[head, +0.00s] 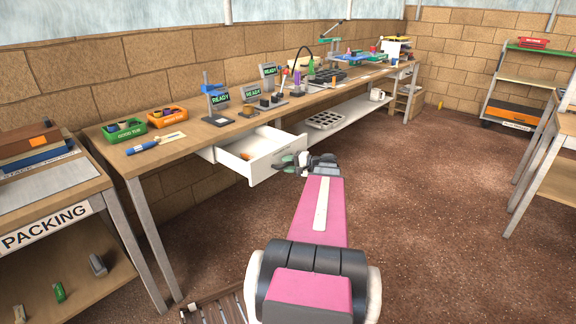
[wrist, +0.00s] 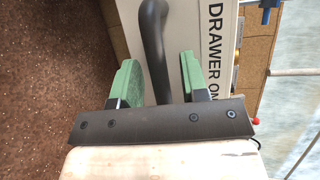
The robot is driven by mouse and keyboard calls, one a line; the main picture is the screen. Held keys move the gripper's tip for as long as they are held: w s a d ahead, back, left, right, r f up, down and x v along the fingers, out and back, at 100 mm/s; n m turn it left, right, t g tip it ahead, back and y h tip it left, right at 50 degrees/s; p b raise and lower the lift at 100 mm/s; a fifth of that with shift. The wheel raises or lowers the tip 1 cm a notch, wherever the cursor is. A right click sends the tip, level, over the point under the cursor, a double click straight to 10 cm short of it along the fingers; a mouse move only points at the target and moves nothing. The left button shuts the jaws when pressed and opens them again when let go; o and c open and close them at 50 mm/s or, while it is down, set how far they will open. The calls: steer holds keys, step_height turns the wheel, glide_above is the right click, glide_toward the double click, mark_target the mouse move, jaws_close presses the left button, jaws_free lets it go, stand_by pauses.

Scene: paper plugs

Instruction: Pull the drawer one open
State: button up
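Drawer one (head: 275,165) is a white drawer under the long workbench. It stands out from the bench in the head view, with its inside showing and a small orange thing in it. In the wrist view its white front (wrist: 197,30) carries the label "DRAWER ON…", cut off. A dark curved handle (wrist: 153,35) runs along that front. My gripper (wrist: 157,62) has its green fingers on either side of the handle, with a visible gap at the right finger, so it looks open around it. In the head view my gripper (head: 298,161) is at the drawer front.
The workbench (head: 190,146) holds a green bin (head: 124,134), an orange bin (head: 167,117) and several "READY" stands. A lower shelf with a grey tray (head: 325,120) is right of the drawer. A packing table stands left. The brown floor at right is clear.

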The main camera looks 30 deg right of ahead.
steer(key=v, duration=1.1)
stand_by(0.5)
